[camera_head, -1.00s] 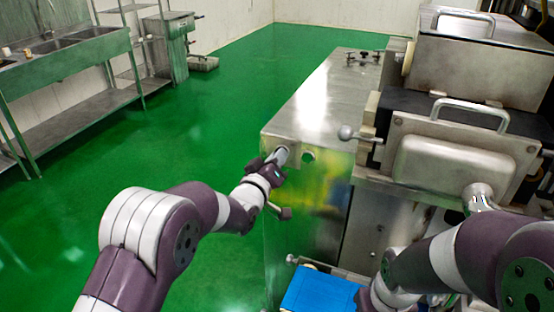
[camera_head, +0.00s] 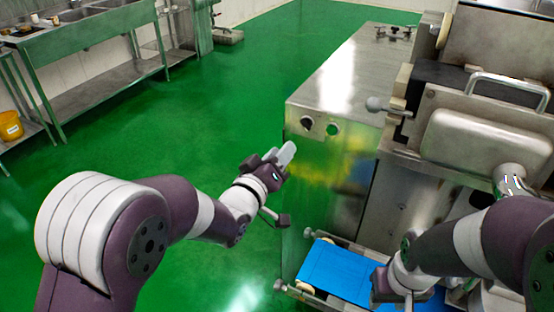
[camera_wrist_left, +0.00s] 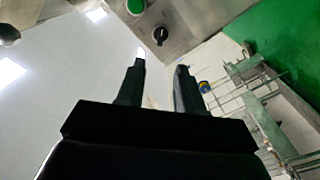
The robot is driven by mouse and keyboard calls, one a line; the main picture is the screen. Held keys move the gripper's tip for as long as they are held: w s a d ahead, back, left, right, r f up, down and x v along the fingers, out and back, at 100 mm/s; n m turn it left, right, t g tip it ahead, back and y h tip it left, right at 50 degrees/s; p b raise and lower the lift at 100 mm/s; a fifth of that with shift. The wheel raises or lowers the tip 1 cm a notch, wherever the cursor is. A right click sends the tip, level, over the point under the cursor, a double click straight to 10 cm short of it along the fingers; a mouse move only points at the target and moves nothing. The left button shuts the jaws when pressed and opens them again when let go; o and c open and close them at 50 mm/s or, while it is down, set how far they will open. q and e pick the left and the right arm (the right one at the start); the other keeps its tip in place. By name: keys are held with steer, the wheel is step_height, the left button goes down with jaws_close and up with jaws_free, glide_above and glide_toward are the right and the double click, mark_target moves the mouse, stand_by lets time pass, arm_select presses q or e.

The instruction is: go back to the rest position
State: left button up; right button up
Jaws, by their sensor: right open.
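My left gripper (camera_head: 286,154) is in front of the steel machine cabinet (camera_head: 345,80), below and left of a dark knob (camera_head: 307,122) and apart from it. In the left wrist view its two fingers (camera_wrist_left: 160,85) stand apart with nothing between them. The knob (camera_wrist_left: 159,35) and a green button (camera_wrist_left: 136,6) show beyond the fingertips. The button also shows in the head view (camera_head: 332,129). My right gripper (camera_head: 398,290) is low at the right, over the side of a blue conveyor belt (camera_head: 335,272). It is open, its fingertips partly hidden.
The machine's steel housing with a handle (camera_head: 510,88) fills the right side, close to my right arm. A steel sink bench (camera_head: 85,35) and a yellow bucket (camera_head: 10,126) stand at the left. The green floor (camera_head: 190,120) between is clear.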

arm_select(q)
steer(key=shift+s+a, duration=0.25)
steer(key=shift+s, duration=0.4)
steer(key=shift+f, duration=0.1)
